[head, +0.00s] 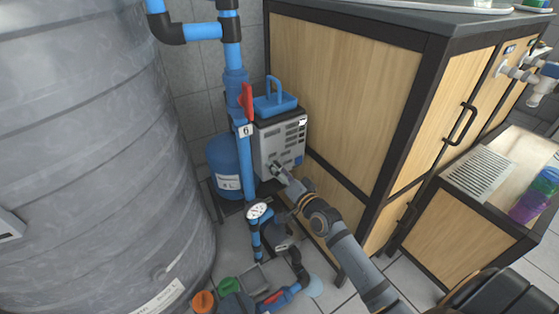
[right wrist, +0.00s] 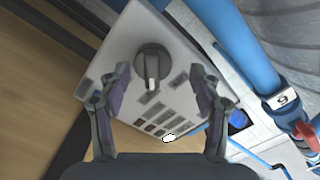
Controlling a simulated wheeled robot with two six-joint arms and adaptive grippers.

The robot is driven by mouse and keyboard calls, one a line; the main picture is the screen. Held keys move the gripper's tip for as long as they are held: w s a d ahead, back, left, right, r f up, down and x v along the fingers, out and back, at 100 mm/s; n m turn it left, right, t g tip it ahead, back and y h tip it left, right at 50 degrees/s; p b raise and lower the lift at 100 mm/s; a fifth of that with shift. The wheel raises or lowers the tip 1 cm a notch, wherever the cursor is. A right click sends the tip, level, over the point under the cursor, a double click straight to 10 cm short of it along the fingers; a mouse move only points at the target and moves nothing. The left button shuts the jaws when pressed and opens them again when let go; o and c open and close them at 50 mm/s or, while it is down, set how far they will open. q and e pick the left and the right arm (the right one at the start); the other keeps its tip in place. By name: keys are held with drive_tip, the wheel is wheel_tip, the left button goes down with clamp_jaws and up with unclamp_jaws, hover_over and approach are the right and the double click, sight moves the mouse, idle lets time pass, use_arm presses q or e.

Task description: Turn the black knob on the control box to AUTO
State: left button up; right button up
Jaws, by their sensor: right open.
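The control box (head: 283,138) is a light grey box with dark slots, standing low between the blue pipe and the wooden cabinet. In the right wrist view its face (right wrist: 125,50) fills the middle, tilted. In the head view the right gripper (head: 277,170) is at the box's front and hides the knob. My left gripper is not in view.
A blue pipe (head: 243,160) with a red valve handle (head: 246,101) runs close to the box's left. A blue tank (head: 226,165) stands behind it. A pressure gauge (head: 257,210) sits below. The wooden cabinet (head: 345,90) is close on the right, the large grey tank (head: 90,150) on the left.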

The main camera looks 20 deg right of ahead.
wheel_tip(320, 180, up, 9)
idle(0.3)
